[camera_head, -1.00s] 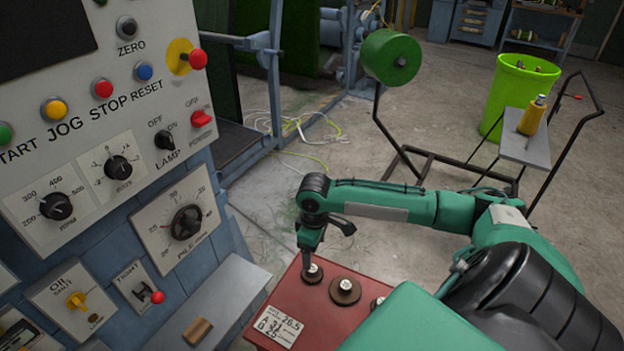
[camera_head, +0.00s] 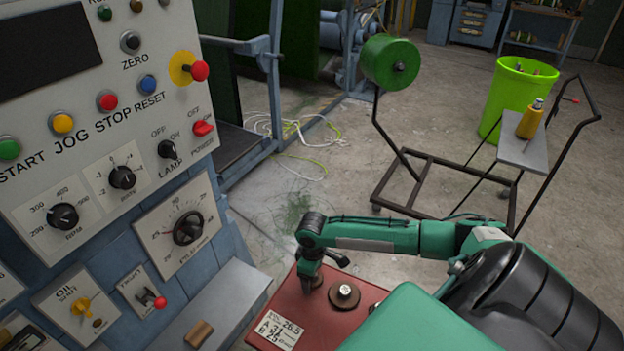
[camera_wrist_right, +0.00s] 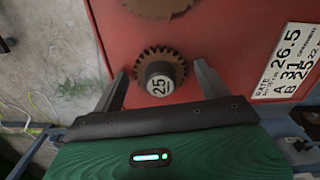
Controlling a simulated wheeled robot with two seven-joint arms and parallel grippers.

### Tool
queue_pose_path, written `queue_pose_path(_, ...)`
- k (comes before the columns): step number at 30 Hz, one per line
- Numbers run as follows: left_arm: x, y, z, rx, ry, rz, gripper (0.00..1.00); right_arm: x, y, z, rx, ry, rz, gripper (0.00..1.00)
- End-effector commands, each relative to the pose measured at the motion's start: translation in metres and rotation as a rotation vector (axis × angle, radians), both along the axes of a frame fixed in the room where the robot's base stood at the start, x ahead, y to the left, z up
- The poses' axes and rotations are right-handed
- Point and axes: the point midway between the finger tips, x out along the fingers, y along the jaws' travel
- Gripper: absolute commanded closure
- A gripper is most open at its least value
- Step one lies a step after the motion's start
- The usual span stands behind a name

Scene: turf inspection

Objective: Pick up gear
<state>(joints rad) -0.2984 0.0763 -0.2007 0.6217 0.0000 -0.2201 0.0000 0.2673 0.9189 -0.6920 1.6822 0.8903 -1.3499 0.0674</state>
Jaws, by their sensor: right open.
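A small brown toothed gear (camera_wrist_right: 172,58) with a pale hub cap marked 25 stands on the red plate in the right wrist view. My right gripper (camera_wrist_right: 162,82) is open, with one finger on each side of this gear. Whether the fingers touch it cannot be told. In the head view my right gripper (camera_head: 311,282) is down at the plate's left part and hides most of that gear. A larger brown gear (camera_head: 344,295) with a pale hub sits just to its right. It also shows in the wrist view (camera_wrist_right: 158,8), cut by the top edge. My left gripper is out of view.
The red plate (camera_head: 318,325) carries a white number card (camera_head: 279,329). A control panel (camera_head: 100,160) with knobs and buttons stands close at the left. A wire-frame cart (camera_head: 430,170) with a green roll and a lime bin (camera_head: 505,95) are farther back.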

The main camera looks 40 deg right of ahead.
Motion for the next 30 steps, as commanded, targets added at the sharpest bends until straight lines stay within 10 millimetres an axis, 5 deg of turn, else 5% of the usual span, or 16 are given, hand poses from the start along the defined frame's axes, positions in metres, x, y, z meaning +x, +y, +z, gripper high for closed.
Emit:
queue_pose_path(1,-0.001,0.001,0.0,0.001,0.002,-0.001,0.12,0.0,0.0,0.0,0.0,0.0,0.0,0.24)
queue_pose_path(9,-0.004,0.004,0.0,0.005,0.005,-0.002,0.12,0.0,0.0,0.0,0.0,0.0,0.0,0.75)
queue_pose_path(22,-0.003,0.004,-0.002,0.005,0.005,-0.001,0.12,0.001,-0.001,0.01,0.0,-0.002,0.0,0.75)
queue_pose_path(30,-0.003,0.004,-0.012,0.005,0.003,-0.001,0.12,0.001,-0.001,0.06,-0.001,-0.005,0.003,0.75)
